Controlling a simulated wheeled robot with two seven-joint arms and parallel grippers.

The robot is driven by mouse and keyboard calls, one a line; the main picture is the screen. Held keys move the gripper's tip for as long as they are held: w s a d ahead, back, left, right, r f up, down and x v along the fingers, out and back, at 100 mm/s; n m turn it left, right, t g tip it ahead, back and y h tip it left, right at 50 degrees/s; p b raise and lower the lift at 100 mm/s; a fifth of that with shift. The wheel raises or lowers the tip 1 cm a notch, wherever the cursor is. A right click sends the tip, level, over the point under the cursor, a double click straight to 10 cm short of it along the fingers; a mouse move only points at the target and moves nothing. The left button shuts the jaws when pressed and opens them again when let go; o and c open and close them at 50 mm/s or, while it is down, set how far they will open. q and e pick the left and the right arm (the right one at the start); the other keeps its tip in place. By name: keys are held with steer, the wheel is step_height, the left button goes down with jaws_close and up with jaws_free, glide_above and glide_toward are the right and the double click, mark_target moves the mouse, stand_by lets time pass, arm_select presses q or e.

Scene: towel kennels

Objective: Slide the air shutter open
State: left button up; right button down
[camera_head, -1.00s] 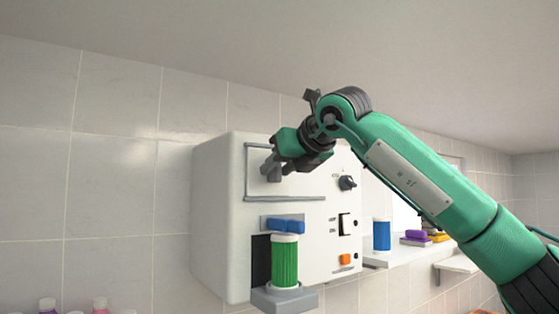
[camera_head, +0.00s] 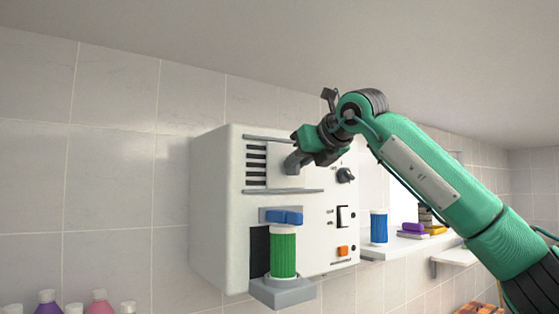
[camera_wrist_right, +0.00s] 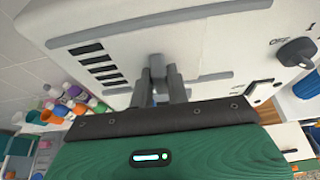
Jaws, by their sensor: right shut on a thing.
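The air shutter is a pale plate (camera_head: 283,161) between two grey rails on the upper front of a white wall box (camera_head: 215,215). Dark vent slots (camera_head: 256,166) show uncovered to its left. My right gripper (camera_head: 294,165) is shut on the shutter's grey handle and partly hides the plate. In the right wrist view, the handle (camera_wrist_right: 157,66) stands between my right gripper's fingers (camera_wrist_right: 160,85), and the open slots (camera_wrist_right: 97,65) lie to the left. My left gripper is in no view.
A black knob (camera_head: 346,175) sits right of the shutter. Below are a blue block (camera_head: 284,217), a green cylinder (camera_head: 284,256), a switch (camera_head: 343,216) and an orange button (camera_head: 343,251). A shelf with a blue can (camera_head: 379,227) stands at the right.

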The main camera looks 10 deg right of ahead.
mark_target(305, 170)
steer(key=d, duration=0.1)
steer(key=w+d, duration=0.1)
steer(key=d, duration=0.1)
steer(key=w+d, duration=0.1)
steer(key=d, duration=0.1)
steer(key=shift+s+a+r, duration=0.15)
steer(key=shift+a, duration=0.1)
steer(key=c, duration=1.5)
jaws_free()
steer(key=shift+d, duration=0.1)
steer(key=shift+o, duration=0.7)
steer(key=shift+d, duration=0.1)
steer(key=shift+s, duration=0.2)
steer(key=b+v, duration=0.4)
steer(key=v, duration=0.9)
steer(key=shift+d+b, duration=0.2)
steer(key=shift+b, duration=0.15)
